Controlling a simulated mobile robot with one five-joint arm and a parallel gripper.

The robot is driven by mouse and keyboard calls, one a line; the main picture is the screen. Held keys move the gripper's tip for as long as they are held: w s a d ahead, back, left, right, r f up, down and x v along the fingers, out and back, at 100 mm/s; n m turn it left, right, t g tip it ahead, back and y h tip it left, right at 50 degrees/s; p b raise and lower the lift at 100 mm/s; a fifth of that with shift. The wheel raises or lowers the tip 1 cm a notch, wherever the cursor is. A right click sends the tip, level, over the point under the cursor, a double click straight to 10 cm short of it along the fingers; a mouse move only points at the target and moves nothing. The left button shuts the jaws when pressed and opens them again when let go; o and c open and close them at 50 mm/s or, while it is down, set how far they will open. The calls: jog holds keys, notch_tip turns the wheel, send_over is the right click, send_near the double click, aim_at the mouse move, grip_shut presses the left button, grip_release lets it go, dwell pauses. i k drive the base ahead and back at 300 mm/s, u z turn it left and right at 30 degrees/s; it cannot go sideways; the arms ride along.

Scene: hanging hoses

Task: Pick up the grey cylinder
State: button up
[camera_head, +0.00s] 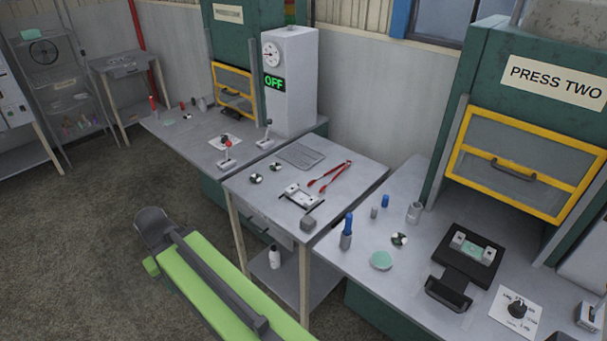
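A small plain grey cylinder (374,212) stands upright on the right-hand bench, beside a small blue cylinder (385,201). A larger grey cylinder (414,212), which looks hollow at the top, stands a little to its right. Another small grey cylinder (202,103) stands on the far left bench. I cannot tell which of these is the task's cylinder. My green body and dark arm link show at the lower left, in front of the benches and apart from all of them. My gripper is not in view.
The right bench (345,262) also holds a blue-handled tool (347,230), a green disc (381,260) and a black fixture (468,252). Red tongs (330,177) and a grey block (308,222) lie on the middle table (240,184). The floor (75,255) at left is clear.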

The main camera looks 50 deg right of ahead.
aim_at(374, 209)
jog(key=z, duration=1.1)
jog(key=k, duration=0.55)
jog(key=z, duration=0.8)
jog(key=i, duration=0.5)
jog(key=z, duration=0.1)
